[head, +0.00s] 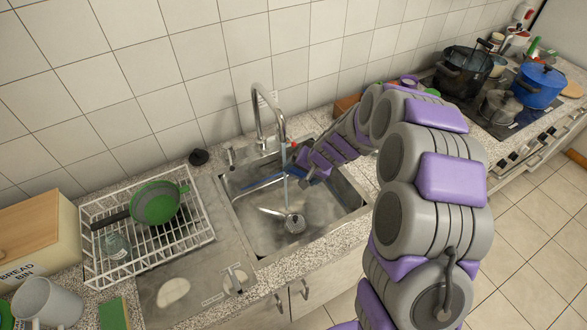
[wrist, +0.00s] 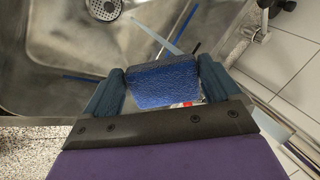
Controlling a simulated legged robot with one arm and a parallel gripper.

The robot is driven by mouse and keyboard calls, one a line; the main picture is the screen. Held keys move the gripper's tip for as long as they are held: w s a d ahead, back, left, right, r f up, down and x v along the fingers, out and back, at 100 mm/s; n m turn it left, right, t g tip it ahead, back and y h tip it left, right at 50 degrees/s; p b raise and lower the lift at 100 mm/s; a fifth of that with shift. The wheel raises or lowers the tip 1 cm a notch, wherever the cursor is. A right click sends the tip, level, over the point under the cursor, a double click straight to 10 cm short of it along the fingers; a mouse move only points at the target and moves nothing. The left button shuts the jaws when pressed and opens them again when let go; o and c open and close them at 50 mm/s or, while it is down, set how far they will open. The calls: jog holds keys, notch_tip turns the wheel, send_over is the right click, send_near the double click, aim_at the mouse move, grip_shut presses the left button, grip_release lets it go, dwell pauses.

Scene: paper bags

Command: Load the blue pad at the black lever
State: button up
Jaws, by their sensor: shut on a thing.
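My gripper (wrist: 163,72) is shut on the blue pad (wrist: 163,88), a sponge-like block with a rough blue face, held between its two dark teal fingers. In the head view my gripper (head: 303,166) is over the right side of the sink, near the tap; the pad cannot be made out clearly there. A small black rounded thing (head: 198,157) stands on the counter behind the sink, left of the tap. I cannot tell whether it is the black lever. My gripper is apart from it.
The metal sink (head: 262,228) has a drain (wrist: 103,8) and long blue items lying in it. A curved tap (head: 257,105) rises behind it. A white dish rack (head: 150,268) with a green pan (head: 154,203) stands left. Pots (head: 463,72) stand on the stove at right.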

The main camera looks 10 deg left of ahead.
jog(key=shift+s+a+f, duration=0.1)
jog(key=shift+s, duration=0.25)
jog(key=s+d, duration=0.1)
jog(key=s+d+b, duration=0.1)
jog(key=d, duration=0.1)
jog(key=d+b, duration=0.1)
jog(key=shift+s+d, duration=0.3)
jog(key=shift+s, duration=0.1)
jog(key=shift+d, duration=0.45)
jog(key=shift+a, duration=0.35)
jog(key=shift+d, duration=0.25)
